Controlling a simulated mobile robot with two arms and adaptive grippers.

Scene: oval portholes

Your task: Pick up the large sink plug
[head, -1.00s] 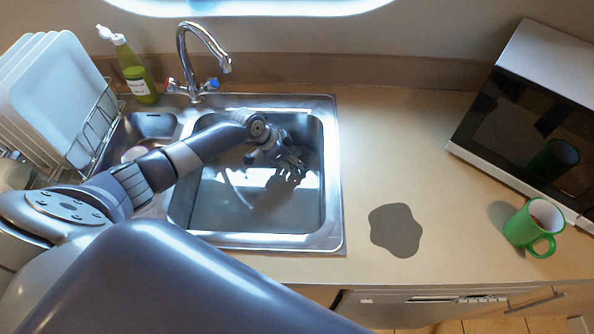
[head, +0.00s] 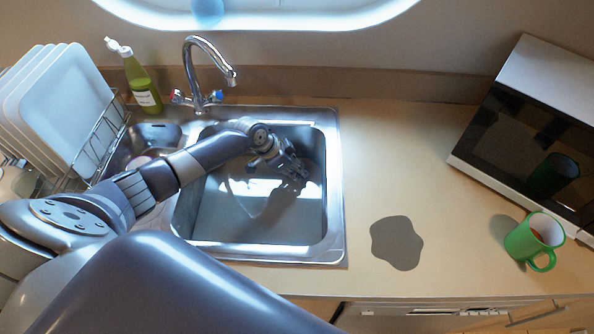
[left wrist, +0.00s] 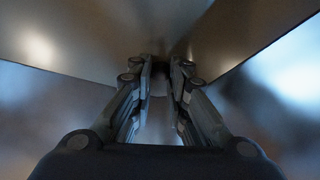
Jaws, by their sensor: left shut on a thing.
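My left gripper (head: 300,172) is inside the large basin of the steel sink (head: 245,218), low near its right side. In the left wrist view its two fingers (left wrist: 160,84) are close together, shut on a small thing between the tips. I take this to be the large sink plug, but the fingers hide nearly all of it and its shape cannot be made out. In the head view the plug is not distinguishable. My right gripper is not in view.
A tap (head: 192,62) and a green soap bottle (head: 142,82) stand behind the sink. Plates (head: 68,105) stand in a rack at left. A green mug (head: 533,240) and a microwave (head: 530,135) are at right. A dark patch (head: 397,243) lies on the counter, otherwise clear there.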

